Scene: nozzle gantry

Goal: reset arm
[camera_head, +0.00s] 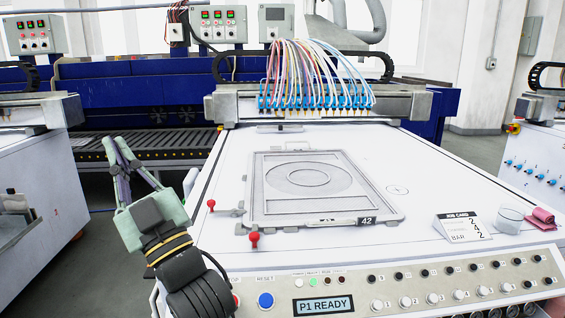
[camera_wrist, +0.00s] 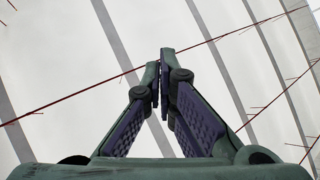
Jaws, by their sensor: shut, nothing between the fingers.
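My gripper (camera_head: 118,142) shows at the left in the head view, raised and pointing up at the left side of the white machine table. In the wrist view my gripper (camera_wrist: 160,55) has its two fingertips together, with nothing between them. The wrist view looks up at a pale ceiling with dark beams and thin red lines. My gripper touches nothing in either view.
A grey framed plate (camera_head: 390,190) lies on the white table (camera_head: 440,165), with two red-knobbed clamps (camera_head: 254,238) at its left. A nozzle gantry (camera_head: 225,107) stands behind. The front panel has a "P1 READY" display (camera_head: 323,306). A job card (camera_head: 462,227), glass (camera_head: 509,220) and pink cloth (camera_head: 541,219) sit right.

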